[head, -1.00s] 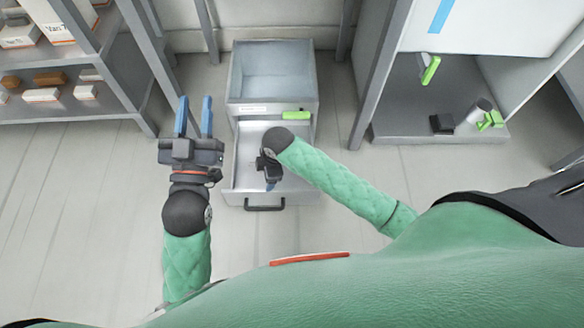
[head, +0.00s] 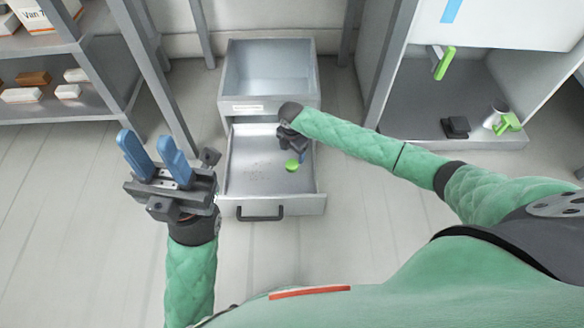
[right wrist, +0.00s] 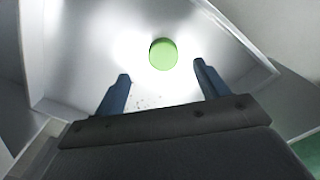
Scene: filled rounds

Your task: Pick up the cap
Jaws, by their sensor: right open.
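The cap looks like a small green round disc (head: 292,165) in the open drawer, towards its right side. In the right wrist view the green cap (right wrist: 163,54) lies ahead of the fingertips, between their lines and apart from both. My right gripper (head: 297,153) points down into the drawer just beside the cap; in the right wrist view its blue fingers (right wrist: 160,78) are spread with nothing between them. My left gripper (head: 150,152) is raised left of the drawer, its blue fingers apart and empty.
The drawer (head: 245,185) is pulled out of a grey cabinet (head: 270,75), its dark handle (head: 260,214) at the front. A shelf with boxes (head: 40,95) stands left. A shelf at right holds a black block (head: 455,127) and a white cup (head: 494,114).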

